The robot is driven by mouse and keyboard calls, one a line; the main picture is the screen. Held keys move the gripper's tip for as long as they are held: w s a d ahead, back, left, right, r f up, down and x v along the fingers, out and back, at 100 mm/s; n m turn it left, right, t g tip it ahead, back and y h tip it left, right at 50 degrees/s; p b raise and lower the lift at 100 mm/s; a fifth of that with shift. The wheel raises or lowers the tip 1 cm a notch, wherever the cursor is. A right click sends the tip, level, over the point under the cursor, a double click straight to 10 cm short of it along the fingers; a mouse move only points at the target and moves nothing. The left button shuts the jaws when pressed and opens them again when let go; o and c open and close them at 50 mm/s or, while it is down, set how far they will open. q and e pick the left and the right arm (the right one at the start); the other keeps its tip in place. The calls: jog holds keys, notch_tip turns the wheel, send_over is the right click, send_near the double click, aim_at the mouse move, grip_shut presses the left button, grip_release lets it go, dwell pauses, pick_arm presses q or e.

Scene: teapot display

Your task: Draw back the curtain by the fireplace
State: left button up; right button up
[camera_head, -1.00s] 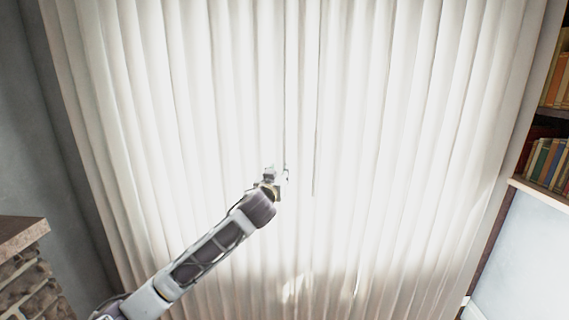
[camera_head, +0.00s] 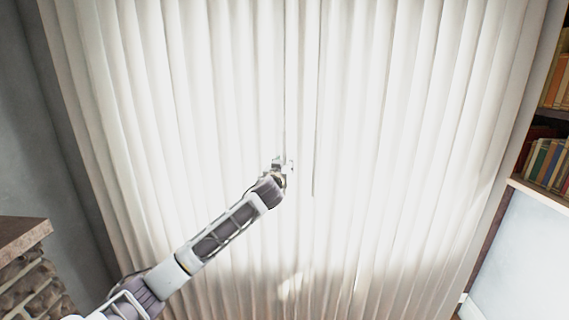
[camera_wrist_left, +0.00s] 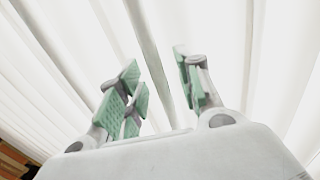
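White pleated curtains fill most of the head view. The left panel (camera_head: 190,110) hangs on the side of the brick fireplace corner, and the right panel (camera_head: 410,130) hangs beside it, with a narrow dark line near the middle between them. My left gripper (camera_head: 284,163) is at the curtain near that middle line. In the left wrist view my left gripper (camera_wrist_left: 158,84) is open, its green-padded fingers apart. A greyish fold edge of the curtain (camera_wrist_left: 147,48) runs down between the fingers; I cannot tell whether they touch it. My right gripper is not in view.
The brick fireplace corner (camera_head: 25,275) with a wooden top is at lower left, beside a grey wall (camera_head: 25,130). A bookshelf (camera_head: 545,160) with several books stands at the right edge. No object shows between my arm and the curtain.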

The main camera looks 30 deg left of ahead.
pick_arm(q)
jog(key=shift+w+a, duration=0.2)
jog(key=shift+w, duration=0.25)
grip_shut()
